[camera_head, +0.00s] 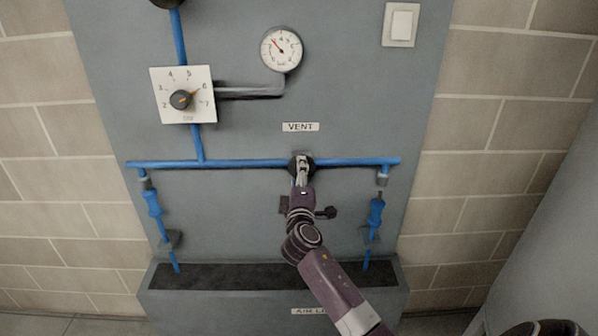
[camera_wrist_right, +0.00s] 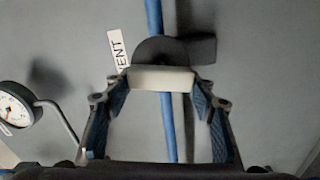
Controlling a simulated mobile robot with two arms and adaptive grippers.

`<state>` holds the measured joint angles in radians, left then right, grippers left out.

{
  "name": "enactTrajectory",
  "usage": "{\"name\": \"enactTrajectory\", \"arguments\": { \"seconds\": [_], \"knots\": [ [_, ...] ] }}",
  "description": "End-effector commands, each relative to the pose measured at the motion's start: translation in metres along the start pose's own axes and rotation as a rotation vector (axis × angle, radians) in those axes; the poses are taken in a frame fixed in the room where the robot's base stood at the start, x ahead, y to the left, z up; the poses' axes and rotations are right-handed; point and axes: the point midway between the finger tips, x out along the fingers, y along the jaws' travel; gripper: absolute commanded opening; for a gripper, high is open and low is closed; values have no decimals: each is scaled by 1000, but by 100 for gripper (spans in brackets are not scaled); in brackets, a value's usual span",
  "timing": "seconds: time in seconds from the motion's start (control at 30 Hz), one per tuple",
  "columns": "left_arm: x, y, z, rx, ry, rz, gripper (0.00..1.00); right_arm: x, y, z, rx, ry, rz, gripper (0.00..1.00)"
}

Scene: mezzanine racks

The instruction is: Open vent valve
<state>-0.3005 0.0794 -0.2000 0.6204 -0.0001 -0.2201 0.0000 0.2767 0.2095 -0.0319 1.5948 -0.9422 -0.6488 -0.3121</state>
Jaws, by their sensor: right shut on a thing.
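The vent valve shows as a dark round body (camera_head: 310,162) on the horizontal blue pipe, below the VENT label (camera_head: 300,127). My right gripper (camera_head: 302,170) reaches up to it from below. In the right wrist view the dark valve body (camera_wrist_right: 158,50) sits in front of the blue pipe, with a pale grey bar-shaped handle (camera_wrist_right: 160,78) before it. My right gripper (camera_wrist_right: 160,88) has one blue-padded finger at each end of this handle and is shut on it. My gripper hides part of the valve in the head view. My left gripper is not in view.
A dial knob (camera_head: 180,99) and a round gauge (camera_head: 281,49) are on the grey panel above. Blue hoses (camera_head: 153,203) (camera_head: 376,212) hang on both sides. A dark trough (camera_head: 215,276) lies below, and a white switch (camera_head: 402,25) is at top right.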

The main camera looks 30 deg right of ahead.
Motion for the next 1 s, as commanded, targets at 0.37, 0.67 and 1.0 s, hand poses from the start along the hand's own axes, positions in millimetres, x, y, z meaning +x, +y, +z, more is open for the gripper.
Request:
{"name": "enactTrajectory", "arguments": {
  "seconds": [0.37, 0.67, 1.0],
  "knots": [
    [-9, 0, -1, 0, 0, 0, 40, 0, -2, 0, -174, 0, -2, 27],
    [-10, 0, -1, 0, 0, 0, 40, 0, -3, 0, -205, 0, -2, 27],
    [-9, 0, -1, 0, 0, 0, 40, 0, -4, 0, -206, 0, -2, 57]
  ]
}}
